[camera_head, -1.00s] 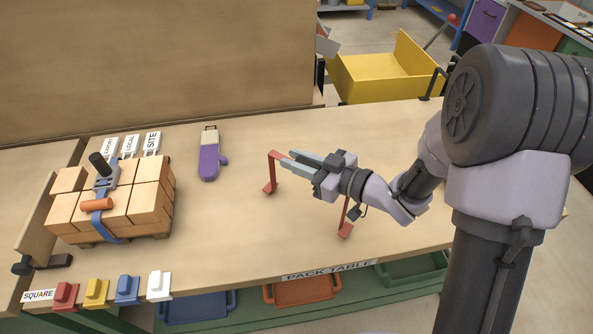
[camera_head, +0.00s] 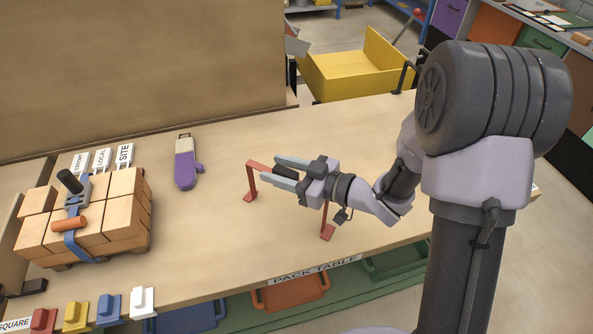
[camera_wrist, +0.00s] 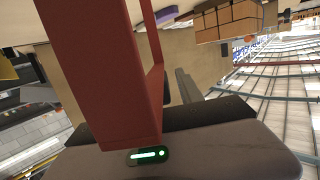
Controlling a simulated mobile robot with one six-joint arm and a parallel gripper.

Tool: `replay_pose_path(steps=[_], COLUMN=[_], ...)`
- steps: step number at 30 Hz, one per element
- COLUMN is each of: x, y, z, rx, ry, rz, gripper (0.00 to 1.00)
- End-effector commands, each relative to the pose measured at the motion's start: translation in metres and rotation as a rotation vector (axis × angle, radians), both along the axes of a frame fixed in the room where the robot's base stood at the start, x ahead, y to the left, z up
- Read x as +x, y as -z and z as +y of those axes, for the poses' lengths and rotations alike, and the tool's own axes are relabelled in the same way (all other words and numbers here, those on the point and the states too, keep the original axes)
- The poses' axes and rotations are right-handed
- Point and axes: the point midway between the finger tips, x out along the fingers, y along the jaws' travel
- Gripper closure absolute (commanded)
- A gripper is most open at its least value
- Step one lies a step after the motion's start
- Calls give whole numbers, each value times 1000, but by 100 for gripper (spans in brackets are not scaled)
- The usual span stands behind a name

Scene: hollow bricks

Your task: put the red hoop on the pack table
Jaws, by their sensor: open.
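The red hoop (camera_head: 257,166) stands upright on the pack table (camera_head: 215,240), with its two feet on the wooden top. Its middle is partly hidden by my gripper. My gripper (camera_head: 268,170) is open at the hoop's top, with its fingers spread beside the bar; contact cannot be told. In the wrist view the red hoop (camera_wrist: 95,70) is very close and fills the left centre. One dark finger (camera_wrist: 184,86) shows to its right.
A strapped stack of bricks (camera_head: 120,195) stands at the left. A purple tool (camera_head: 186,165) lies behind the hoop. Coloured blocks (camera_head: 75,315) line the front left edge. A yellow bin (camera_head: 350,75) is beyond the table. The tabletop between the stack and hoop is clear.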

Motion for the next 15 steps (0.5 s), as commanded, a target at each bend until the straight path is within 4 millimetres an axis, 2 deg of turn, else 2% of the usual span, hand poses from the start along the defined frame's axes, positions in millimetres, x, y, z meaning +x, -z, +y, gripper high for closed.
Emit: replay_pose_path(steps=[9, 15], x=[-36, -48], y=[-17, -20], z=[-66, -89], rx=[2, -2], ry=[4, 4], rz=[-1, -1], gripper=[57, 57])
